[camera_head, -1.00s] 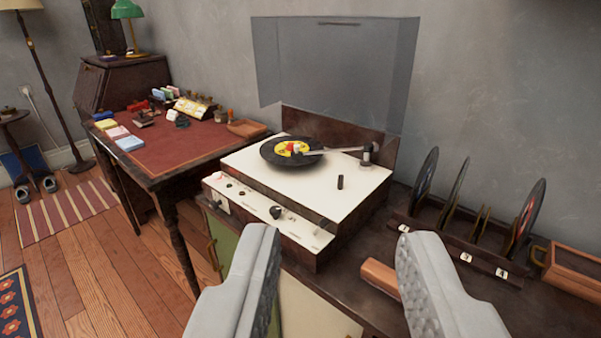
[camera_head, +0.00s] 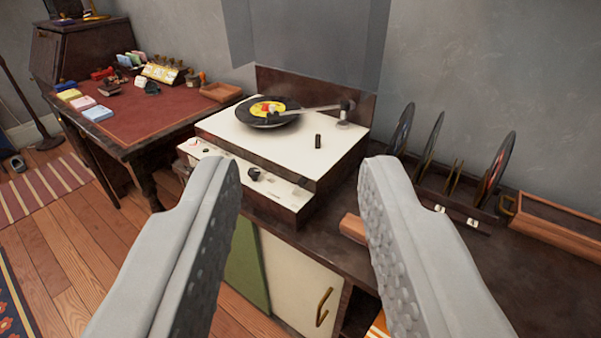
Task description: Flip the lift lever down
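The record player (camera_head: 277,149) stands on a dark cabinet, with a white top and its clear lid raised. A black record (camera_head: 246,116) with a yellow and red label lies on its platter. The tonearm (camera_head: 310,107) reaches across to the record from a pivot at the back right. A small black upright lever (camera_head: 317,141) stands on the white top, right of the record; it looks like the lift lever. My gripper (camera_head: 302,170) is open and empty, its two grey fingers wide apart in front of the player, touching nothing.
A record rack (camera_head: 450,205) with several upright discs stands right of the player, beside a wooden tray (camera_head: 555,225). A wooden block (camera_head: 353,228) lies near the right finger. A desk (camera_head: 150,110) with small items stands at the left.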

